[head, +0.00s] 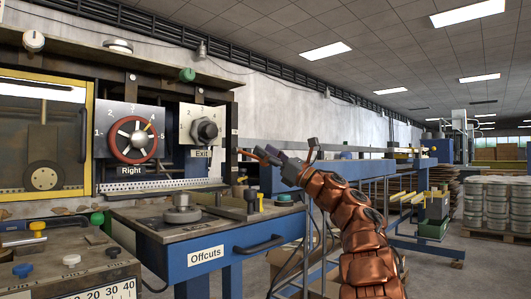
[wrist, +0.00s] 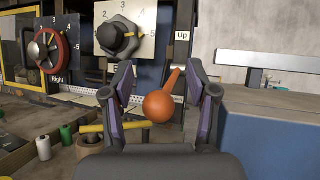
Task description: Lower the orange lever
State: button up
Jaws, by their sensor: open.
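The orange lever has a round orange ball knob (wrist: 160,106) and a short orange shaft (wrist: 173,79) that runs up and slightly right from it in the wrist view. In the head view the lever (head: 264,155) is small, just left of my gripper. My gripper (wrist: 160,76) is open, with one dark purple finger on each side of the lever. The knob lies between the fingers, and I see a gap on both sides. An "Up" label (wrist: 182,36) is on the post above the lever. In the head view my gripper (head: 292,151) is partly edge-on.
A dial panel (wrist: 125,32) with a black knob and a red-rimmed dial (head: 134,139) stand at left. A blue bench marked "Offcuts" (head: 206,255) is below. In the wrist view, a yellow bar (wrist: 100,128) and spools (wrist: 43,148) are at lower left.

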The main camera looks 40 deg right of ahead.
jog(key=v, duration=1.1)
jog(key=shift+s, duration=0.2)
jog(key=shift+s+f, duration=0.1)
jog(key=shift+f, duration=0.05)
dwell(0.4)
